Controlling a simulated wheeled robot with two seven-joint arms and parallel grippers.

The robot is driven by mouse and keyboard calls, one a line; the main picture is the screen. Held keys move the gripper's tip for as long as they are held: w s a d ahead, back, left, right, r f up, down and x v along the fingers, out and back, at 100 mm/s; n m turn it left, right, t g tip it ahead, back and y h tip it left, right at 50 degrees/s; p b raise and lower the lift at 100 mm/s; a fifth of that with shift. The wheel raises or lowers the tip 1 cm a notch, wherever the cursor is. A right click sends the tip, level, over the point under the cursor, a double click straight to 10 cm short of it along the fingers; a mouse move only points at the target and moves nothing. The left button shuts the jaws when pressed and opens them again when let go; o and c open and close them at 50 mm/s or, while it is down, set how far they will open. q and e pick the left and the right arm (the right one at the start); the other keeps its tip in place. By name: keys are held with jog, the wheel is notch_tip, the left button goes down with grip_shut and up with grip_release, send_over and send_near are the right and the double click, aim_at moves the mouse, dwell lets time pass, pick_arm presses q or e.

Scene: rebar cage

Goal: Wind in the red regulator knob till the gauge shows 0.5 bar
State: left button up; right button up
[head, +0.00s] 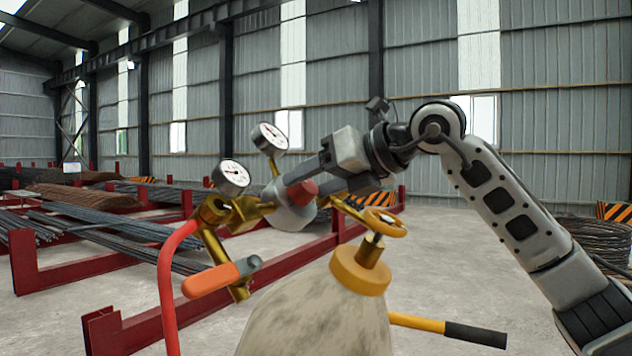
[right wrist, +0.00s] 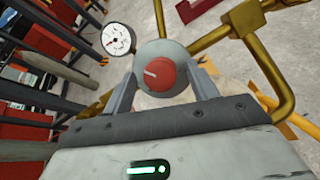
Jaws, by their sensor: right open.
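The red regulator knob (head: 302,192) sits on the front of the grey regulator body (head: 290,212), above the gas cylinder. In the right wrist view the red knob (right wrist: 159,74) carries a pale pointer line. My right gripper (head: 308,178) reaches in from the right at the knob. In the right wrist view its two fingers (right wrist: 165,92) stand open on either side of the knob, and I cannot tell whether they touch it. Two white dial gauges, a left one (head: 231,177) and an upper one (head: 269,138), stand on the regulator. Their readings are too small to tell. My left gripper is not in view.
The cylinder (head: 315,318) has a yellow valve wheel (head: 385,222) close under my right arm.

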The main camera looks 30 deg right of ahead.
pick_arm(q)
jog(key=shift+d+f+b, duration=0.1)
jog(key=shift+b, duration=0.3)
pick_arm(e)
jog(key=v, duration=1.6)
jog(key=shift+f, duration=0.1)
